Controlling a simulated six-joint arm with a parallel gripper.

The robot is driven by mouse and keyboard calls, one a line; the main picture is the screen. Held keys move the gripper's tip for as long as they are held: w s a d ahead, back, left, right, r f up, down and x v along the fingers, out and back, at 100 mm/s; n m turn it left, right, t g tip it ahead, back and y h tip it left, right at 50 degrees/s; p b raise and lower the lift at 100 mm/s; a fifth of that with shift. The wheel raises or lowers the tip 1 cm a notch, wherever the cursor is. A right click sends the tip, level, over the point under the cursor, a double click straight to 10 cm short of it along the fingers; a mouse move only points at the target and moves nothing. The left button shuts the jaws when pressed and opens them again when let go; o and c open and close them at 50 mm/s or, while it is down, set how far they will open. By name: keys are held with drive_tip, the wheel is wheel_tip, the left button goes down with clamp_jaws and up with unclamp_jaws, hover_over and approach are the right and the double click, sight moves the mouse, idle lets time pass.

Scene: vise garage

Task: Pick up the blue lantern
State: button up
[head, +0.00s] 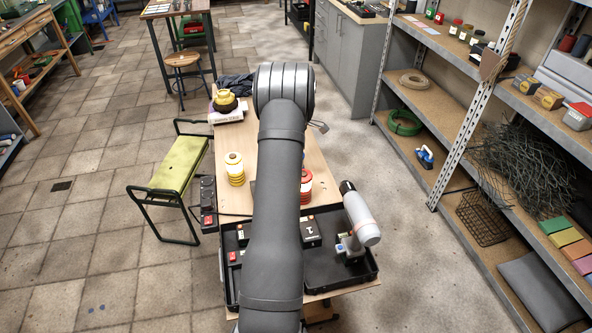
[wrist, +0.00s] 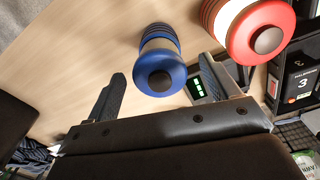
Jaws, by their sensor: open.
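The blue lantern (wrist: 160,72) stands on the wooden tabletop in the wrist view, with a dark round knob on its rounded blue top and a pale band below. In the head view my arm hides it. My gripper (wrist: 162,88) is open, with one dark finger to the left of the lantern and the other to its right. Nothing is held. In the head view my gripper is hidden behind my arm.
A red lantern (wrist: 256,32) stands close by, right of the blue one. A yellow lantern (head: 234,170) stands further left on the table (head: 318,173). A black tray (head: 374,275) with boxes and a grey cylindrical tool (head: 362,215) is at the near end.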

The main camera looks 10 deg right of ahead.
drive_tip(key=shift+w+a+f, duration=0.1)
drive_tip(key=shift+f, duration=1.25)
drive_tip(key=shift+a+f, duration=0.1)
drive_tip(key=shift+f, duration=1.25)
drive_tip(key=c, duration=1.3)
drive_tip(key=shift+o, duration=0.2)
drive_tip(key=shift+r, duration=0.15)
